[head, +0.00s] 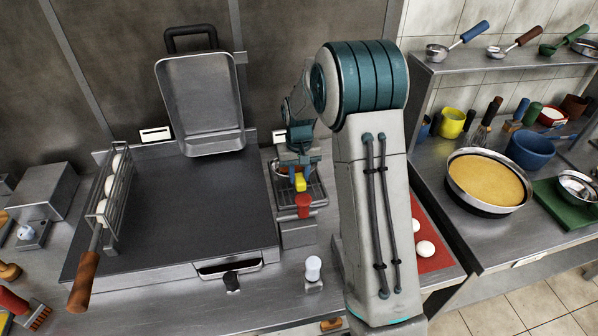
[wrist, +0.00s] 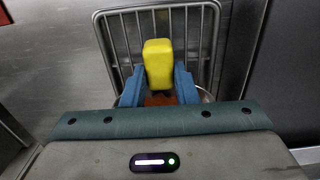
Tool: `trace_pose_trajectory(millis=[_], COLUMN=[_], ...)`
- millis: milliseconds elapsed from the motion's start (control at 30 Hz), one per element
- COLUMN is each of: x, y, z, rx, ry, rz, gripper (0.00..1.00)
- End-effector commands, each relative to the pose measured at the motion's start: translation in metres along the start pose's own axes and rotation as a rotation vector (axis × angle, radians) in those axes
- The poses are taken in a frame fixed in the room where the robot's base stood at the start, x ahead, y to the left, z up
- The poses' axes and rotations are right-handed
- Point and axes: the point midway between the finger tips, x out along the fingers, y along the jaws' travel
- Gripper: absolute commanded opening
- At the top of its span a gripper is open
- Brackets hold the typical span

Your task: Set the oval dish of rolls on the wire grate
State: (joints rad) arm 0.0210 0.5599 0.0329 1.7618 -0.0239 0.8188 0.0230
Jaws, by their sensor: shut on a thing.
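My gripper (head: 299,174) is shut on a yellow grip (head: 300,184), which stands between its blue fingers. The wrist view shows the same yellow grip (wrist: 158,62) close up. I cannot tell whether the dish touches the grate.
A flat griddle (head: 190,210) with a raised pan-like lid (head: 201,105) stands left of the grate. A wire rack with white balls (head: 118,190) stands on its left edge. A yellow-filled pan (head: 488,180) is at right.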

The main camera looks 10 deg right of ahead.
Motion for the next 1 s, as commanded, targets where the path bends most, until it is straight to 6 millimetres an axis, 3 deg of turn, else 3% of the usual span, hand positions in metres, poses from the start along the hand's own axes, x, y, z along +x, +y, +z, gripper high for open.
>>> trace_pose_trajectory(millis=[1000], x=[0.0100], y=[0.0001], z=[-0.0001], rx=[0.000], ry=[0.001], rz=[0.000], gripper=[0.00])
